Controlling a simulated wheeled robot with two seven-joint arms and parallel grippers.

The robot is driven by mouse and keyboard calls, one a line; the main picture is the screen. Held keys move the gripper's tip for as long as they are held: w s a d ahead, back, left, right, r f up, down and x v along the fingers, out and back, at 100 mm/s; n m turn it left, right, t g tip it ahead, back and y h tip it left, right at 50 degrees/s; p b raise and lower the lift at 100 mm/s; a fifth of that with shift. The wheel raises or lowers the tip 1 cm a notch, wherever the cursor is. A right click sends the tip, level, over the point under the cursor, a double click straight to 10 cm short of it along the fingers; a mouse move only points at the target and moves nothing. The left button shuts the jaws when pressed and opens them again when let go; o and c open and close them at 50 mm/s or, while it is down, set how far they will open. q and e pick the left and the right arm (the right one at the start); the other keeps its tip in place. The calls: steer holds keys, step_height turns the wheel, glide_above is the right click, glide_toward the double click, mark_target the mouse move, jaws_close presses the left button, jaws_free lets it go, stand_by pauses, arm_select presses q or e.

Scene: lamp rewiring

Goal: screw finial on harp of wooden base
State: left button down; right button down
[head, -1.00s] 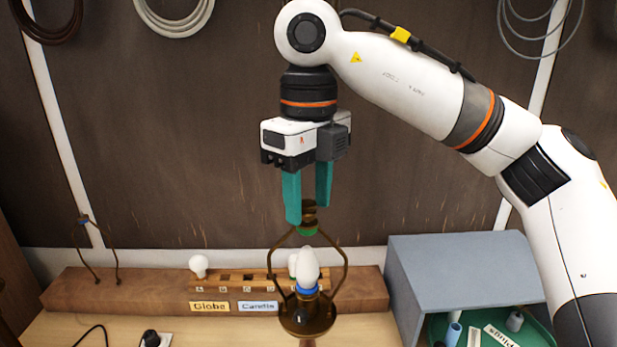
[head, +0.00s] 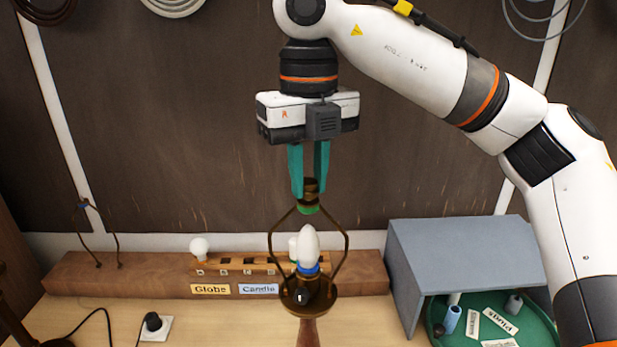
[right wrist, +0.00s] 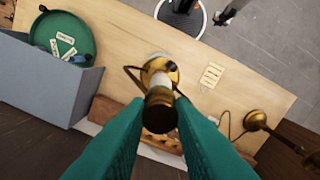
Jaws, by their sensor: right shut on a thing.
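The lamp with the wooden base (head: 308,332) stands upright at the front middle; its lower part is cut off by the picture edge. Its brass harp (head: 347,250) arches around a white candle bulb (head: 308,247) above a brass dish. My right gripper (head: 310,185) points straight down over the harp, shut on the brass finial (head: 312,187). The finial sits at the harp's top, just above a green ring (head: 308,208). I cannot tell how far it is threaded. In the right wrist view the finial (right wrist: 159,97) lies between the teal fingers. My left gripper does not show clearly.
A wooden block with a bulb rack and Globe (head: 210,289) and Candle (head: 258,289) labels lies behind the lamp. A grey box (head: 465,255) and green tray (head: 545,333) stand at right. A socket (head: 155,328) and a brass lamp (head: 12,310) are at left.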

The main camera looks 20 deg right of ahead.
steer(key=shift+m, duration=1.4)
steer(key=shift+f+m+b, duration=0.1)
steer(key=shift+m+b, duration=0.45)
steer(key=shift+m, duration=0.35)
steer(key=m+b, duration=0.1)
steer(key=m, duration=0.3)
steer(key=shift+m, duration=1.2)
steer(key=shift+b, duration=0.3)
